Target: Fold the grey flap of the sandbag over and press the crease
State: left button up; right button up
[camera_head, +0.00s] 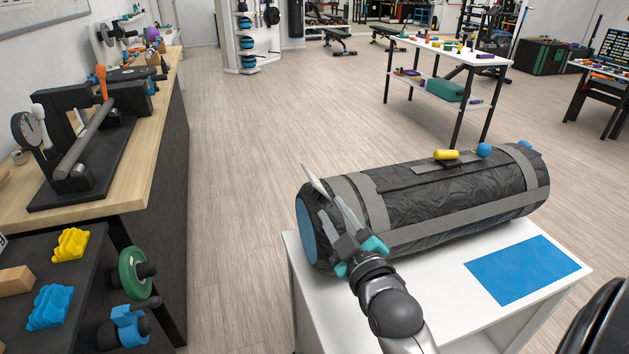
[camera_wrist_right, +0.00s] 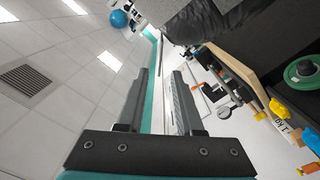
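The sandbag (camera_head: 445,203) is a black cylinder with grey straps and blue ends, lying on a white table (camera_head: 420,285). A light grey flap (camera_head: 315,181) sticks up at its left end. My right gripper (camera_head: 338,212) is at that end, its fingers pointing up toward the flap, close to it. In the right wrist view, my right gripper (camera_wrist_right: 160,90) has its fingers apart with a gap between them. Dark fabric of the sandbag (camera_wrist_right: 205,18) shows at the top there. My left gripper is not in view.
A yellow cylinder (camera_head: 446,155) and a blue ball (camera_head: 483,150) are on top of the sandbag. A blue sheet (camera_head: 522,269) lies on the table's right. A wooden bench (camera_head: 140,147) with a gauge device stands left. Clear floor (camera_head: 235,200) lies between bench and table.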

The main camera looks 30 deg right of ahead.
aim_at(315, 179)
jog(key=b+x, duration=0.1)
jog(key=x, duration=1)
jog(key=shift+w, duration=0.25)
jog(key=shift+c, duration=0.2)
grip_shut()
dwell(0.9)
